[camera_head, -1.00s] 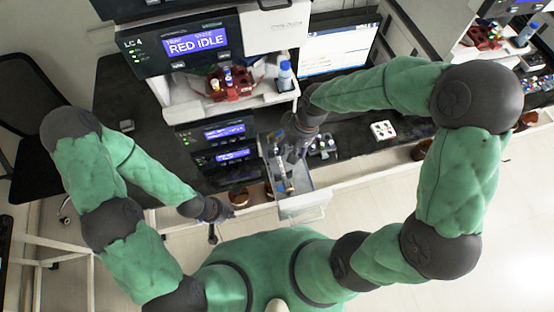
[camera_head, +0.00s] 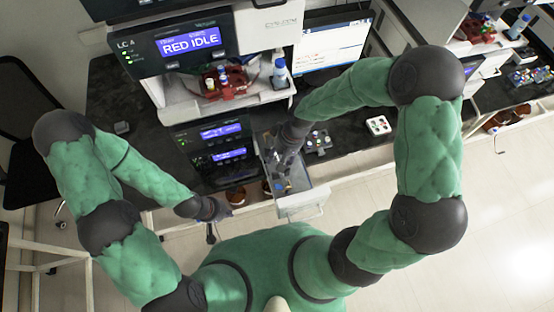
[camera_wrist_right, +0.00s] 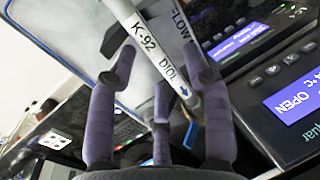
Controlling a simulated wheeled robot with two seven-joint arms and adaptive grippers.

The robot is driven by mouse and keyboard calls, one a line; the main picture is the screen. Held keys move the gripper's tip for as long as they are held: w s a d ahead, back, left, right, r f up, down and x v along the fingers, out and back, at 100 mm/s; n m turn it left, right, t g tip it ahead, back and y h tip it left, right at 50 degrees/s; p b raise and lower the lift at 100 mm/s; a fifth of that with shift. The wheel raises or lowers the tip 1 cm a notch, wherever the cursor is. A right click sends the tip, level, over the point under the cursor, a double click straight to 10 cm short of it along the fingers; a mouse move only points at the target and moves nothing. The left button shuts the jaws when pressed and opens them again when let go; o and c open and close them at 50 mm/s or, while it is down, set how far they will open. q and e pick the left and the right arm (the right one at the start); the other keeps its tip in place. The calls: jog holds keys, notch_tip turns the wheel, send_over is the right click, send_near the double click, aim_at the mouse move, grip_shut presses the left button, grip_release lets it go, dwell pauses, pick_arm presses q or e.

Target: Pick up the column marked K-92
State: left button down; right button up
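The column marked K-92 (camera_wrist_right: 152,48) is a pale tube with black lettering K-92 and DIOL and a small blue arrow. In the right wrist view it runs slantwise between the purple-grey fingers of my right gripper (camera_wrist_right: 160,75). The fingers stand apart, with a clear gap on the column's left side; the right finger is close to it, and I cannot tell whether they touch. In the head view my right gripper (camera_head: 285,160) is over the open drawer (camera_head: 304,200) and hides most of what is there. My left gripper (camera_head: 212,210) is away to the left, its fingers too small to read.
A white tray (camera_head: 378,126) lies on the dark bench right of the drawer. The floor in front is clear.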

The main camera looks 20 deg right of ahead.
grip_shut()
jog(key=shift+r, duration=0.15)
